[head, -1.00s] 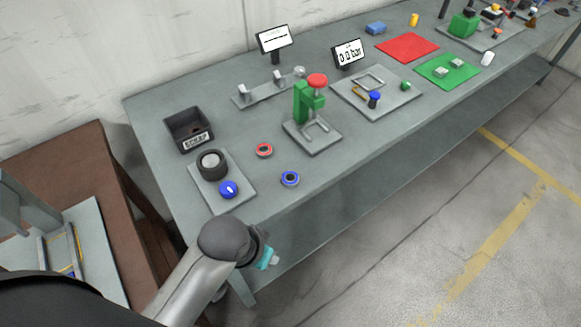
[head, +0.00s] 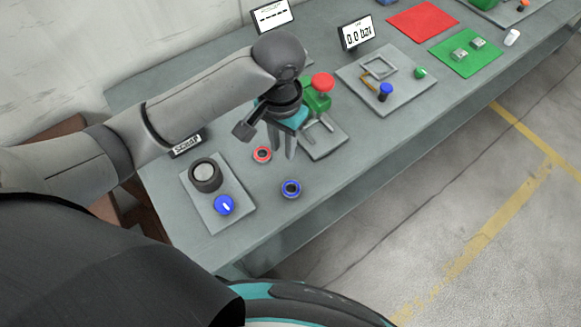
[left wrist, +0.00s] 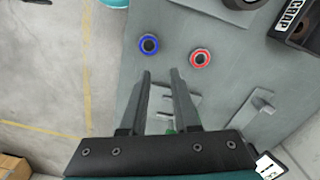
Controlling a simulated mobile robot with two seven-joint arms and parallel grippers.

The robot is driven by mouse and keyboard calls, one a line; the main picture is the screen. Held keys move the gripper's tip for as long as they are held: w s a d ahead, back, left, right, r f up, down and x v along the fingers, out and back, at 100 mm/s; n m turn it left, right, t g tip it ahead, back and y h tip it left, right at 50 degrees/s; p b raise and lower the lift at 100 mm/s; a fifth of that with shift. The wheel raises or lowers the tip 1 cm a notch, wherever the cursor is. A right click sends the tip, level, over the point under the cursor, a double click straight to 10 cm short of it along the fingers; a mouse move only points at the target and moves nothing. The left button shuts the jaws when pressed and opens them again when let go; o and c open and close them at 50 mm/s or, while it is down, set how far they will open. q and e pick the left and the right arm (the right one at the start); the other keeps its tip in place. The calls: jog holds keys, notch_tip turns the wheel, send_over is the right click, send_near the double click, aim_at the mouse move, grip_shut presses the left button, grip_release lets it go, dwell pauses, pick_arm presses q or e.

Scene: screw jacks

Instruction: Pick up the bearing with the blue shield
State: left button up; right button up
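The bearing with the blue shield (head: 291,188) lies flat on the grey bench near its front edge; it also shows in the left wrist view (left wrist: 149,43). A bearing with a red shield (head: 262,154) lies close to it, and it too shows in the left wrist view (left wrist: 200,57). My left gripper (head: 283,155) is above the bench behind the blue bearing, pointing down. In the left wrist view its two fingers (left wrist: 161,75) are apart with nothing between them, and both bearings lie beyond the fingertips. My right gripper is not in view.
A plate with a dark round cup (head: 206,174) and a blue knob (head: 224,205) stands left of the bearings. A green press with a red top (head: 321,83) stands behind. A scrap bin (left wrist: 300,22) is partly hidden. Bench around the blue bearing is clear.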

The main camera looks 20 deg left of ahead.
pick_arm(q)
send_near(285, 185)
jog(key=shift+a+f+b, duration=0.15)
jog(key=shift+f+b, duration=0.5)
jog(key=shift+b, duration=0.05)
jog(key=shift+w+f, duration=0.1)
jog(key=shift+f, duration=0.85)
jog(key=f+b, duration=0.1)
jog(key=f, duration=0.4)
jog(key=shift+d, duration=0.2)
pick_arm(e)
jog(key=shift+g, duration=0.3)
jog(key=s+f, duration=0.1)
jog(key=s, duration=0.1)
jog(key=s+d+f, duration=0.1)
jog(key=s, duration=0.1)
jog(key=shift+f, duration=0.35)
pick_arm(q)
jog(key=shift+c, duration=0.2)
grip_shut()
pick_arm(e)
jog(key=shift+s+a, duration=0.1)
